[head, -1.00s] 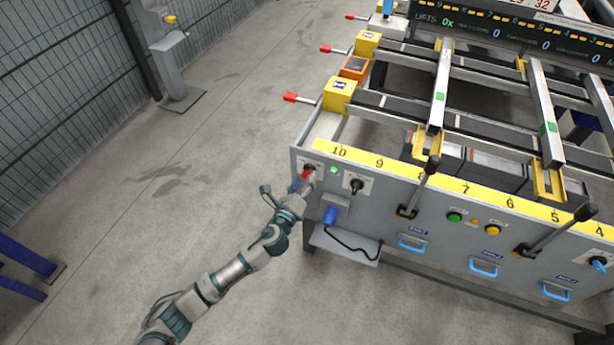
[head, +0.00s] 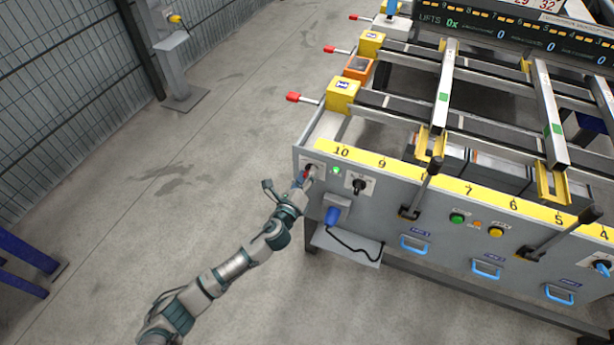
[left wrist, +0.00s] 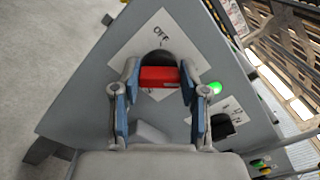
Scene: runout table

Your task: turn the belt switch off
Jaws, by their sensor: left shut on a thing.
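The belt switch (left wrist: 159,77) has a red handle in front of a dark round base on a white card marked OFF. In the left wrist view its handle lies level between the two fingers of my left gripper (left wrist: 160,88), which is shut on it. The card and panel look tilted in that view. In the head view the red handle (head: 307,174) shows only as a small patch at the panel's left end, partly hidden by my left gripper (head: 305,181). My right gripper is not in view.
A lit green lamp (head: 337,170) sits right of the switch, then a black knob (head: 359,185) on a white card. A blue part (head: 332,216) and small shelf (head: 345,246) are below. A lever (head: 420,190) sticks out further right.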

